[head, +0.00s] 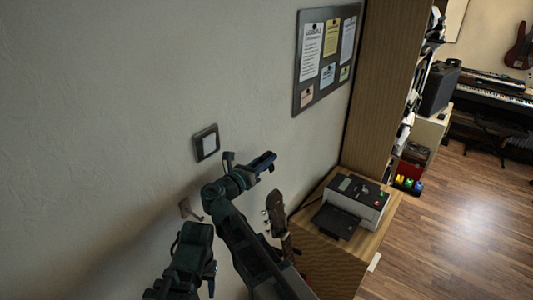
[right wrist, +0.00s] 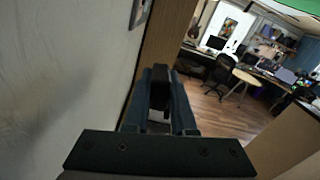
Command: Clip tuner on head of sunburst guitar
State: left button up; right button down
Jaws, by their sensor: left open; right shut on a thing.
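A brown guitar head (head: 278,214) with light tuning pegs stands upright beside my right arm, near the wall. The guitar's body is hidden, so its finish does not show. My right gripper (head: 264,161) is above and slightly left of the guitar head, apart from it in the picture. In the right wrist view, its blue fingers (right wrist: 160,105) are shut on a small black thing, the tuner (right wrist: 160,88). My left gripper (head: 192,254) is lower left by the wall, open, with its fingertips hard to make out.
A printer (head: 358,200) stands on a wooden cabinet (head: 384,236) right of the guitar head. A wall switch (head: 206,143) and a small wall hook (head: 189,208) are close to my arms. A tall wooden shelf side (head: 385,90) rises behind the printer. Open floor lies to the right.

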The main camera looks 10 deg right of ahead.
jog(key=shift+f, duration=0.15)
notch_tip(320, 180, down, 7)
jog(key=s+d+b, duration=0.1)
jog(key=b, duration=0.6)
jog(key=shift+s, duration=0.15)
jog(key=shift+s+d+f+b, duration=0.1)
jog(key=shift+s+f+b, duration=0.05)
jog(key=shift+f+b, duration=0.5)
jog(key=shift+s+f+b, duration=0.1)
jog(key=shift+f+b, duration=0.45)
jog(key=shift+b, duration=0.1)
dwell(2.2)
jog(key=c, duration=0.7)
grip_release()
jog(key=shift+o, duration=0.2)
jog(key=shift+s, duration=0.15)
